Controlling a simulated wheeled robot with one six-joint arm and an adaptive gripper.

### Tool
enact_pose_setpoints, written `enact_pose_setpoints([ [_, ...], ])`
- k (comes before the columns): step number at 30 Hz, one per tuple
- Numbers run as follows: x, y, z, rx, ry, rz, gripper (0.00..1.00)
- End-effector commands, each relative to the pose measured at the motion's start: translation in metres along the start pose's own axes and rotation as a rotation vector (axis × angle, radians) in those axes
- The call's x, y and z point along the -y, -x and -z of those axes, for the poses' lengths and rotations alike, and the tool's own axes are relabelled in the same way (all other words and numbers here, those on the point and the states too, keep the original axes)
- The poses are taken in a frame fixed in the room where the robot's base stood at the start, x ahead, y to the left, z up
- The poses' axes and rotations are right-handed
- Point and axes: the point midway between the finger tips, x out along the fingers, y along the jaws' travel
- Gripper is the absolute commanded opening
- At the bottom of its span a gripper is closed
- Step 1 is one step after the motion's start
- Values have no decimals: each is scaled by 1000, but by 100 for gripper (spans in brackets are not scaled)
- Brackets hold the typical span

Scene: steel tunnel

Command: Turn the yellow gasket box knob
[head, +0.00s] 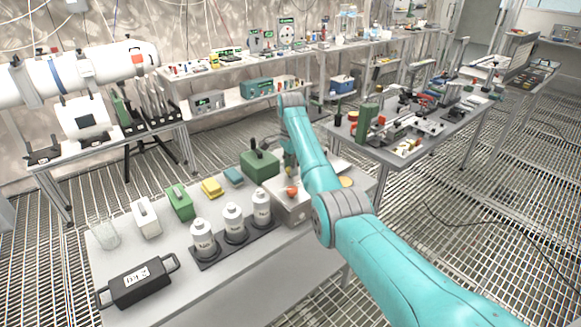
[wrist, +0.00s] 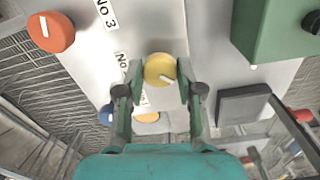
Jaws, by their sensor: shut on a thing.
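The yellow knob (wrist: 160,68) sits on a pale grey box face (wrist: 80,62) in the wrist view. Its short white mark points to the lower right. My gripper (wrist: 161,76) has one green finger on each side of the knob and is shut on it. In the head view the grey box (head: 288,211) stands at the right end of the near table, with my gripper (head: 290,167) reaching down over it. My arm hides part of the box there, and I cannot make out the yellow knob in that view.
An orange knob (wrist: 50,32) is left of the yellow one, near a "No 3" label. A blue knob (wrist: 106,115) is lower left. A green box (wrist: 275,30) stands close on the right. White bottles (head: 233,222) stand beside the grey box.

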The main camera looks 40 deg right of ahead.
Motion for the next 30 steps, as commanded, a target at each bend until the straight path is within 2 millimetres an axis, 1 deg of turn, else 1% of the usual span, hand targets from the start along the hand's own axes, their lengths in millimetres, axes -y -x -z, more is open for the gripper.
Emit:
enact_pose_setpoints([
  [30,0,0,0,-1,963,1,2],
])
